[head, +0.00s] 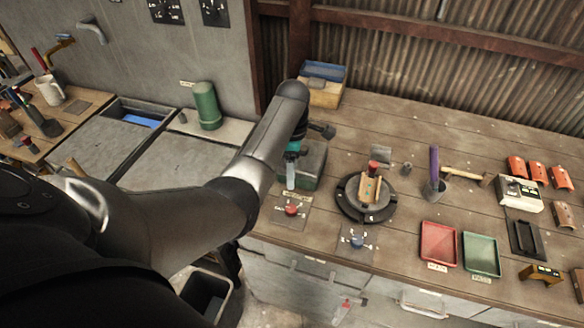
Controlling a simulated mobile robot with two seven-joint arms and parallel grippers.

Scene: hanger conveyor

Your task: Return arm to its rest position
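My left arm comes in from the lower left and reaches over the front left part of the wooden bench. Its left gripper (308,131) is mostly hidden behind the last grey arm link, so I cannot see its fingers clearly. A teal and pale upright item (292,160) shows just below the link, in front of a dark green box (312,165). I cannot tell whether the gripper touches or holds it. My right gripper is not in view.
Near the arm are a red-knob panel (291,210), a round black turntable (352,207) and a blue-knob panel (357,241). A red tray (438,246) and a green tray (480,256) lie to the right. A green cylinder (206,106) stands behind the arm. The bench's back middle is fairly clear.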

